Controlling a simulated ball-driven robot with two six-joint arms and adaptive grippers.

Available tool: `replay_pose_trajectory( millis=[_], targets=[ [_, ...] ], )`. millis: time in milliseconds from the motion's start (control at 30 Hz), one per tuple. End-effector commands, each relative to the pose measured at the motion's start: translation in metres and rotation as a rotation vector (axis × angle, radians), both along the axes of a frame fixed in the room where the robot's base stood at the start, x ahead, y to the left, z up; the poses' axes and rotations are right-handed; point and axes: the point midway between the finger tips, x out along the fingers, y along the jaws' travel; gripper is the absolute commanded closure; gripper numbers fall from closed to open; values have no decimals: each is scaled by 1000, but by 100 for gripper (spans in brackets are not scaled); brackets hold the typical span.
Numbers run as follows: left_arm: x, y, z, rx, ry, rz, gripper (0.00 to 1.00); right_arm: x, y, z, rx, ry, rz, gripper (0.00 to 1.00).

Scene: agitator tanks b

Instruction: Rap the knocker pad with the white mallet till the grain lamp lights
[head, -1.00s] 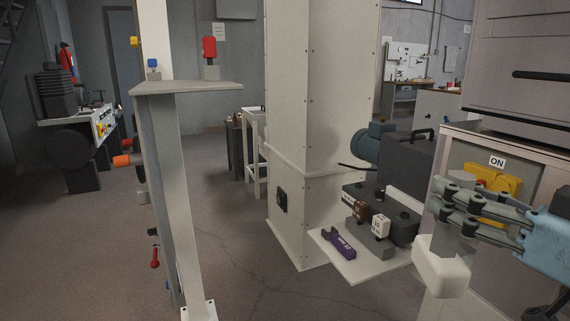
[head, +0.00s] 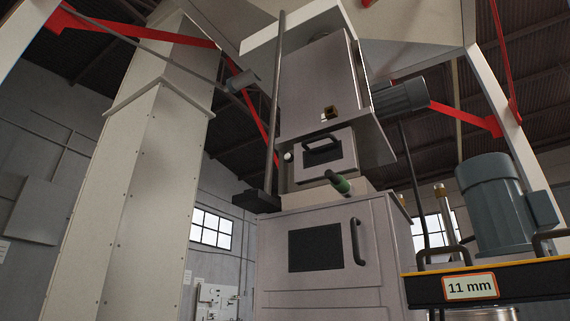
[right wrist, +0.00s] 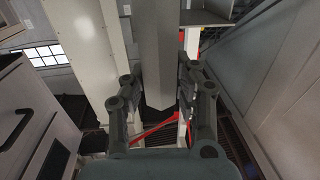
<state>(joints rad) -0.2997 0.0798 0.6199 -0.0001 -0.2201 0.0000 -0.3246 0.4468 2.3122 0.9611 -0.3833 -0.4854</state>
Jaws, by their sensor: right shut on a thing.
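The right wrist view shows my right gripper (right wrist: 160,78) with its fingers on both sides of a thick, shaded grey bar. I take this bar to be part of the white mallet (right wrist: 164,45); its far end is hard to make out. The mallet and both grippers are outside the head view, which now looks upward. I cannot pick out the knocker pad or the grain lamp with certainty. A small white round part (head: 288,156) shows on the machine, but I cannot tell whether it is a lamp.
A tall pale duct (head: 135,190) stands left of a grey machine cabinet (head: 330,250) with a dark window and handle. A platform with an "11 mm" sign (head: 470,287) and a blue-grey motor (head: 495,205) is at right. Red braces cross overhead.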

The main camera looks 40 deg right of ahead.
Motion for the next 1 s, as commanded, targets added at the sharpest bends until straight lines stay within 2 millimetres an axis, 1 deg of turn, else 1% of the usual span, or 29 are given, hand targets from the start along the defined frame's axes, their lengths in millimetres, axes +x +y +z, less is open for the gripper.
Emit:
replay_pose_trajectory(
  millis=[33,67,233,833,933,1000],
  targets=[
    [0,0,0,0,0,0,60,0,0,1,1,-3,0,100],
    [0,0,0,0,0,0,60,0,0,1,1,-3,0,77],
    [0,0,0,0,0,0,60,0,0,1,1,-3,0,99],
    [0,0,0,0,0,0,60,0,0,2,1,-3,0,100],
    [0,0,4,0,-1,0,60,5,0,9,1,-6,1,100],
    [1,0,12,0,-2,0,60,13,-1,23,0,-9,2,100]
  ],
)
